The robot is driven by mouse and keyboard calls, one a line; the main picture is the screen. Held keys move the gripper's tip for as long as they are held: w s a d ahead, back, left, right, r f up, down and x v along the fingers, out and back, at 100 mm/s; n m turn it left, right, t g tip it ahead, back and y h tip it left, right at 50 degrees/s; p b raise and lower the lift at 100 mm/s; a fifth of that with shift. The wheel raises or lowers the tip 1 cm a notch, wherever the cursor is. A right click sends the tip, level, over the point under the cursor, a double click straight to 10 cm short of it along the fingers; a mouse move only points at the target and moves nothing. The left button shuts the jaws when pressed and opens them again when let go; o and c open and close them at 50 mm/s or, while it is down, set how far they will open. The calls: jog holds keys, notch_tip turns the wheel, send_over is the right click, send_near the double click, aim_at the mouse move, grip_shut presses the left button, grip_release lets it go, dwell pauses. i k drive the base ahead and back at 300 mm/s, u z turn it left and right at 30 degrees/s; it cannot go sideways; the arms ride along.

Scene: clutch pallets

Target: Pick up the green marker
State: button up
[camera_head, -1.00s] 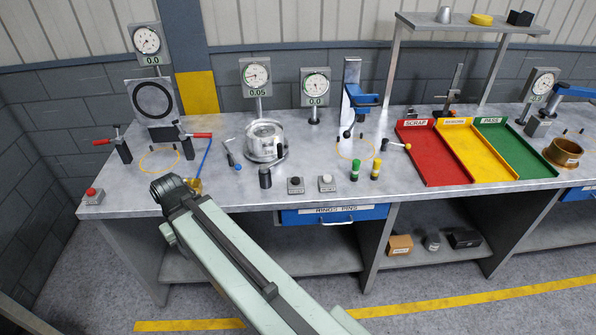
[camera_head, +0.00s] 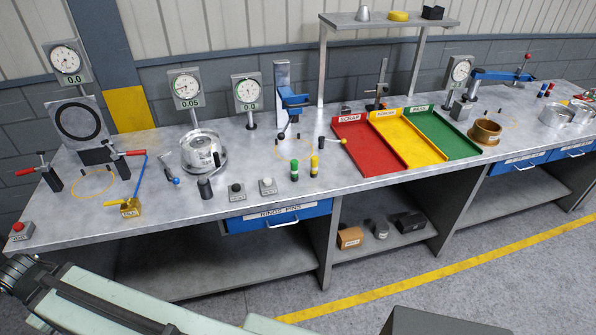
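The green marker (camera_head: 294,170) stands upright on the grey metal workbench (camera_head: 240,190), near its front edge. It has a green body and a dark lower part. A yellow marker (camera_head: 314,165) stands upright just to its right. My arm shows at the lower left, below and in front of the bench's left end. My gripper is not clearly visible; the dark end of the arm runs to the left edge of the picture. The green marker is well apart from my arm.
Two small button boxes (camera_head: 267,187) stand left of the marker, above a blue drawer (camera_head: 280,216). The red tray (camera_head: 369,146) lies to its right. Gauges and clamps crowd the left side.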

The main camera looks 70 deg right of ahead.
aim_at(294, 176)
jog(key=z, duration=0.05)
jog(key=k, duration=1.05)
jog(key=z, duration=0.75)
jog(key=i, duration=0.9)
jog(key=u, duration=0.05)
